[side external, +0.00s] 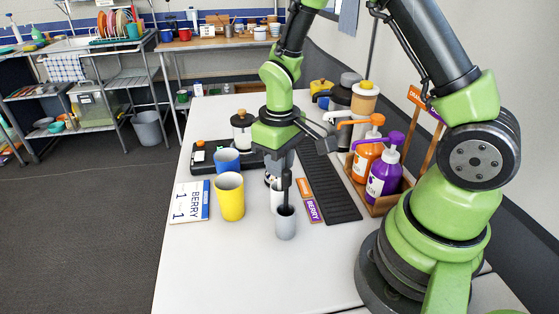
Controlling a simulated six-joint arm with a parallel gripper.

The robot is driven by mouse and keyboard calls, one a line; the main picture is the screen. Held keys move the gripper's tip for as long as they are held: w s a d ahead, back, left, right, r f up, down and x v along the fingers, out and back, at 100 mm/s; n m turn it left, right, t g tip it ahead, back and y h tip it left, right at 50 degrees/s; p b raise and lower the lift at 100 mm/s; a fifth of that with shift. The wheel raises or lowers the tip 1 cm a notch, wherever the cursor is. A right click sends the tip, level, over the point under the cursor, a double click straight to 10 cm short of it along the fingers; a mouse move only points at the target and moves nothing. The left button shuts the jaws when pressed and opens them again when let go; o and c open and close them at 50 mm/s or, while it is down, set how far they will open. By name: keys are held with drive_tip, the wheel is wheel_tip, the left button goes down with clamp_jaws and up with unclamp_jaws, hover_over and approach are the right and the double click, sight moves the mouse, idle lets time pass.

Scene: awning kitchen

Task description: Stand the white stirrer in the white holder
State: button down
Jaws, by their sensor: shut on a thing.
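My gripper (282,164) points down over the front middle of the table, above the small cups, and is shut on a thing. Its fingertips and most of what it holds are hard to make out; I take it to be the white stirrer, but cannot see it clearly. A white cup-like holder (277,197) stands upright below the gripper, partly hidden. A pale grey holder (285,224) stands just in front of it, with a dark upright rod (286,191) at its mouth. I cannot tell whether the held thing touches either holder.
A black grooved mat (329,187) and a wooden crate (381,204) with orange and purple pump bottles lie to the right. The front table is clear.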

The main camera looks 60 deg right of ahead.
drive_tip(key=c, duration=1.1)
unclamp_jaws()
drive_tip(key=shift+f, duration=0.1)
wheel_tip(320, 180, up, 12)
drive_tip(key=s+a+r+m+t, duration=0.1)
drive_tip(key=s+r+t, duration=0.1)
drive_tip(key=s+r, duration=0.1)
drive_tip(key=s+a+r+m+t+y, duration=0.1)
drive_tip(key=s+a+r+t, duration=0.1)
drive_tip(key=s, duration=0.3)
drive_tip(key=s+a+r+m+t+y, duration=0.1)
drive_tip(key=s+a+r+m+t, duration=0.1)
drive_tip(key=s+r+t, duration=0.1)
drive_tip(key=shift+s+r, duration=0.3)
drive_tip(key=shift+s, duration=0.25)
drive_tip(key=shift+s+r, duration=0.3)
drive_tip(key=shift+s, duration=0.25)
drive_tip(key=shift+d, duration=0.1)
